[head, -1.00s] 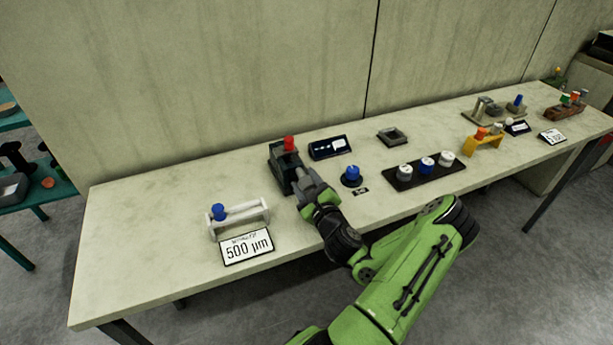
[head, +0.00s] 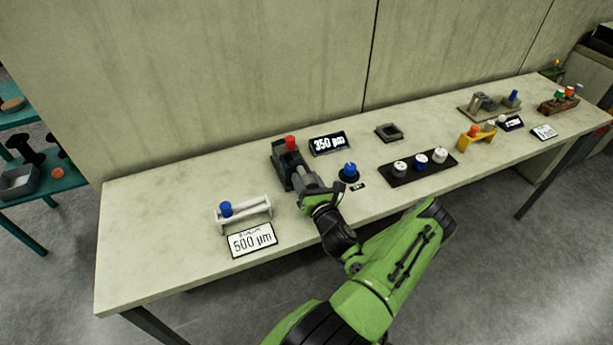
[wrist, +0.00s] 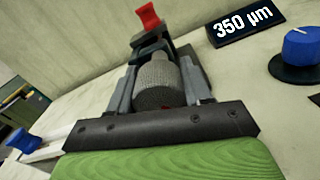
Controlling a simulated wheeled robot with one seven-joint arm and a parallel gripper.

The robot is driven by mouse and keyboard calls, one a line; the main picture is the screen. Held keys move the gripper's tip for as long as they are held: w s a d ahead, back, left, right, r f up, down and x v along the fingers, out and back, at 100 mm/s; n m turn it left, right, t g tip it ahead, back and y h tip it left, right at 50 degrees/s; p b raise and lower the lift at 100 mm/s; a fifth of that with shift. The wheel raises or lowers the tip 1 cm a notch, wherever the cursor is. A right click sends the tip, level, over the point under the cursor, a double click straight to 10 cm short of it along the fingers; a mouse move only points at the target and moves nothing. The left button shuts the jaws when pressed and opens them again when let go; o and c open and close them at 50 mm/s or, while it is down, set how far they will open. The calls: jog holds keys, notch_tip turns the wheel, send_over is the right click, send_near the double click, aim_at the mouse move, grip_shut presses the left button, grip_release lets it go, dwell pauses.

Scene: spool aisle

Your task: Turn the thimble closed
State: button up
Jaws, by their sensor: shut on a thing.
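The thimble (wrist: 160,82) is a grey knurled cylinder, seen in the wrist view on a dark micrometer stand (head: 289,166) with a red knob (head: 290,142) on top. My gripper (head: 304,183) is at the front of this stand. In the wrist view my gripper (wrist: 159,78) has one finger on each side of the thimble and is shut on it. A small red mark shows at the thimble's near end. A display (head: 329,143) behind the stand reads 350 µm. In the head view my gripper hides the thimble.
A card (head: 252,240) reading 500 µm stands at front left by a white rack (head: 244,214) with a blue knob. A blue dial (head: 349,172) sits close right of my gripper. A black tray (head: 418,167) with several capped pieces and a yellow stand (head: 477,137) lie further right.

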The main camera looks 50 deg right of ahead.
jog(key=shift+a+f+m+p, duration=0.1)
jog(key=shift+f+m+p, duration=0.2)
jog(key=shift+m, duration=0.8)
jog(key=o, duration=0.9)
jog(key=shift+o, duration=0.8)
jog(key=shift+r, duration=0.15)
